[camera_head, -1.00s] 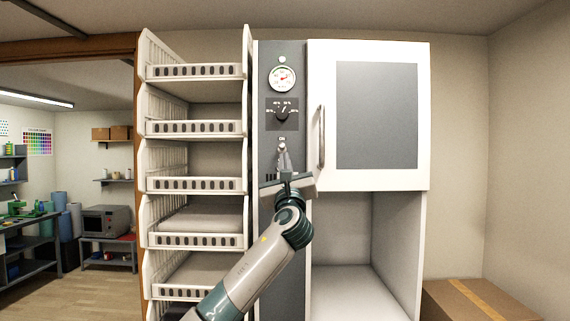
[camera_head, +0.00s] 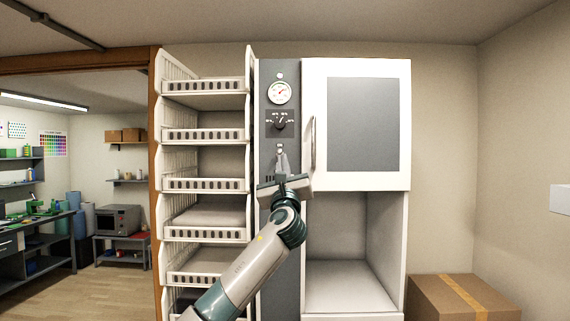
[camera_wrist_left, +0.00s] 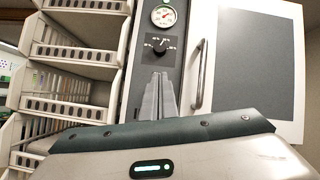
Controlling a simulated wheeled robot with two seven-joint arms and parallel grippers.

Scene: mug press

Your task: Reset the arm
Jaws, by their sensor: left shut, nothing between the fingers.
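My left arm comes up from the bottom of the head view. Its gripper (camera_head: 281,160) is shut and empty, with its fingers pointing up in front of the grey control panel (camera_head: 279,220). The fingers also show in the left wrist view (camera_wrist_left: 159,90), below the dial knob (camera_wrist_left: 158,45) and left of the door handle (camera_wrist_left: 199,75). In the head view the white press cabinet's door (camera_head: 313,80) is closed, with an open bay below it. The lower panel is partly hidden by my arm. My right gripper is not in view.
A white rack of several slotted shelves (camera_head: 205,185) stands just left of the panel. A pressure gauge (camera_head: 279,93) sits above the knob. A cardboard box (camera_head: 430,300) is at the lower right. Open floor (camera_head: 110,285) lies at the left.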

